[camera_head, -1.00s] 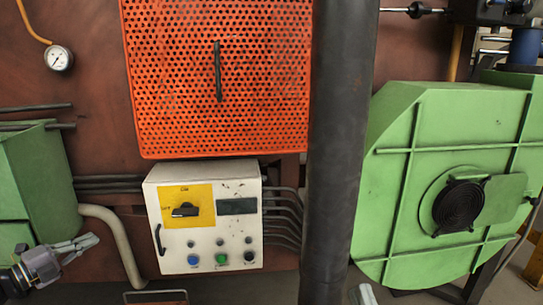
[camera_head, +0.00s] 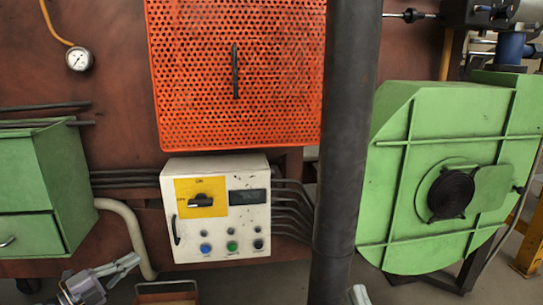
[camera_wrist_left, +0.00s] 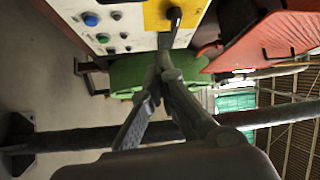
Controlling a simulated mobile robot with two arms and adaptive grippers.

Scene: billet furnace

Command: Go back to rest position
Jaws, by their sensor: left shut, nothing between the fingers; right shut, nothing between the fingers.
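My left gripper (camera_head: 122,266) is at the lower left of the head view, in front of a bent grey pipe and left of the white control box. Its fingers are together and empty. In the left wrist view the fingertips (camera_wrist_left: 163,66) meet in the middle, with the control box beyond them. My right gripper (camera_head: 359,295) shows only as a small fingertip at the bottom edge of the head view, just right of the dark column. The rest of it is out of frame.
The white control box (camera_head: 218,240) with knob and buttons hangs below an orange perforated panel (camera_head: 280,75). A dark vertical column (camera_head: 345,150) stands in front. A green housing (camera_head: 400,200) is at right, a green cabinet (camera_head: 35,180) at left. An open container (camera_head: 167,296) lies below the box.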

